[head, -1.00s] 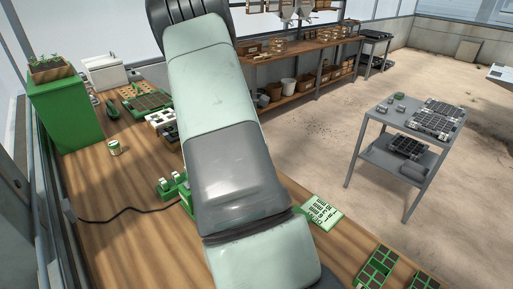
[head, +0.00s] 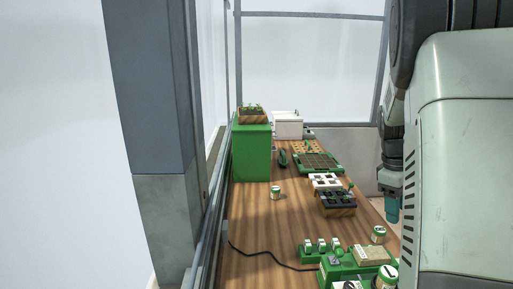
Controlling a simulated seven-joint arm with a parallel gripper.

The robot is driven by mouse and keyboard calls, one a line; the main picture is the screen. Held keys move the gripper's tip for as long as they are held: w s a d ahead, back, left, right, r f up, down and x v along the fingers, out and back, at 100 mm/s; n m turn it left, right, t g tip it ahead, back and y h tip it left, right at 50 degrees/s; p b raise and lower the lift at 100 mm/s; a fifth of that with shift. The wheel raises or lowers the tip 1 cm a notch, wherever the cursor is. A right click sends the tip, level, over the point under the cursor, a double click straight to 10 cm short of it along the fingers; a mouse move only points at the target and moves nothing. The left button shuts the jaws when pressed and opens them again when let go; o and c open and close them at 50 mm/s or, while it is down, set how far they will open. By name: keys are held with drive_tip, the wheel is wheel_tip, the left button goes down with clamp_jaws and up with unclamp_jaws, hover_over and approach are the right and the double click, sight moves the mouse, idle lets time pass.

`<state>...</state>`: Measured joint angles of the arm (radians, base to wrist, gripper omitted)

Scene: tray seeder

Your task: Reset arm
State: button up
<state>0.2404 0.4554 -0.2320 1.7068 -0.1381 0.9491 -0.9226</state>
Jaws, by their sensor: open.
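My arm fills the right side of the head view. My gripper (head: 392,208) hangs downward beside the right edge of the wooden bench (head: 270,232), with a teal tip. It appears small and partly edge-on. It is open, and I see nothing held in it. No other object is named by the task.
A green seeder (head: 340,268) with jars is at the front. Behind it are a dark tray (head: 337,200), a white tray (head: 325,181) and a green-framed tray (head: 318,163). A green cabinet (head: 252,153) stands at left. A cable (head: 262,255) crosses the bench.

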drive_tip(key=s+a+r+m+t+y, duration=0.15)
drive_tip(key=s+a+r, duration=0.35)
drive_tip(key=a+r, duration=0.5)
drive_tip(key=s+a+r+m+t, duration=0.1)
drive_tip(key=s+a+m+t, duration=0.1)
drive_tip(key=s+a, duration=0.5)
drive_tip(key=s+a+r+m+t+y, duration=0.1)
drive_tip(key=s+a+m+t, duration=0.1)
drive_tip(key=s+a, duration=0.5)
drive_tip(key=s, duration=0.4)
drive_tip(key=shift+a+r+t, duration=0.15)
drive_tip(key=shift+r+t, duration=0.15)
drive_tip(key=shift+t, duration=0.05)
drive_tip(key=shift+m, duration=0.25)
